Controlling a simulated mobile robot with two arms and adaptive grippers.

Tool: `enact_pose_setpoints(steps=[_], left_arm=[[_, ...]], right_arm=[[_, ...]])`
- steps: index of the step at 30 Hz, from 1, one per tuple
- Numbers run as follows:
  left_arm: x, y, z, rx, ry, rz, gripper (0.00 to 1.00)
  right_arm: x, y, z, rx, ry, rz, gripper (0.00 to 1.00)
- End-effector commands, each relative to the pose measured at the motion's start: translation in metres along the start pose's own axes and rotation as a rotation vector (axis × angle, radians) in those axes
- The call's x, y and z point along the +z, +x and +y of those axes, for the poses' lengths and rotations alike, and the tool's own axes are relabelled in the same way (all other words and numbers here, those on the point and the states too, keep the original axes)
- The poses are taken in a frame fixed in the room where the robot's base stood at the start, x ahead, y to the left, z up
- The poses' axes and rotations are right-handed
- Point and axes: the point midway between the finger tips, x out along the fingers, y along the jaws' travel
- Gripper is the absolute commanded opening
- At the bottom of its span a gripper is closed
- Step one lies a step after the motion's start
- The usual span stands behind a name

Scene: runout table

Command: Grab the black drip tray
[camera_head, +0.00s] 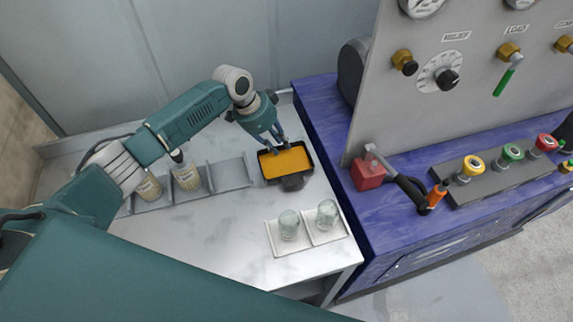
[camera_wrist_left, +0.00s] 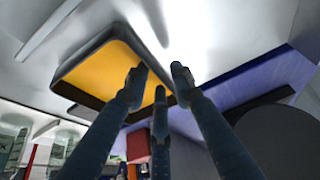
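The black drip tray (camera_head: 262,168), with an orange-yellow inside, sits on the pale table near its back right, beside the blue bench. It also shows in the left wrist view (camera_wrist_left: 78,94), close in front of the fingers. My left gripper (camera_head: 275,146) reaches over the tray's far edge with its fingers pointing down. In the left wrist view its fingers (camera_wrist_left: 160,75) are apart with nothing between them, and one fingertip overlaps the tray's edge; I cannot tell whether it touches. My right gripper is out of view.
A grey divided rack (camera_head: 232,175) with bottles (camera_head: 186,174) stands left of the tray. Two glasses (camera_head: 289,224) stand on a white tray in front. The blue bench (camera_head: 322,125) rises on the right, with a red block (camera_head: 367,175). Bare table lies front left.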

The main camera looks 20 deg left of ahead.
Motion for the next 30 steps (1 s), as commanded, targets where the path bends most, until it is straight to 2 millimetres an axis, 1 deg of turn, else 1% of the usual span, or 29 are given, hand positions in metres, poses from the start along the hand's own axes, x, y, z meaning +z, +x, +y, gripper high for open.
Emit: enact_pose_setpoints(steps=[1,2,3,5,16,20,23,26,29,30], left_arm=[[0.0,0.0,0.0,0.0,0.0,0.0,0.24],[0.0,0.0,0.0,0.0,0.0,0.0,0.2],[0.0,0.0,0.0,0.0,0.0,0.0,0.12],[0.0,0.0,0.0,0.0,0.0,0.0,0.0],[-0.001,-0.001,-0.001,-0.001,-0.001,0.001,0.0],[-0.002,-0.005,-0.001,-0.001,0.0,0.002,0.0],[-0.006,-0.013,-0.002,-0.003,0.0,0.004,0.0],[-0.012,-0.027,-0.002,-0.004,0.002,0.004,0.0],[-0.021,-0.048,-0.002,-0.005,0.003,0.006,0.0],[-0.025,-0.058,-0.002,-0.005,0.003,0.006,0.0]], right_arm=[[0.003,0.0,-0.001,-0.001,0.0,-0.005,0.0],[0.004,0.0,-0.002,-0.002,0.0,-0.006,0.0],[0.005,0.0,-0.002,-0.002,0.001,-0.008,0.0],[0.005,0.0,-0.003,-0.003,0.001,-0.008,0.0],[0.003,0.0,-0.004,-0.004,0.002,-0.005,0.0],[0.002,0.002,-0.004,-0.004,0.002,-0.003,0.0],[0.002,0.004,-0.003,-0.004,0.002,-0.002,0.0],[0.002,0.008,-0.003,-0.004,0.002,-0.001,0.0],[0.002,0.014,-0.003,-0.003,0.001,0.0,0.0],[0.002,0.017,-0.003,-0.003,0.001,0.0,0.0]])
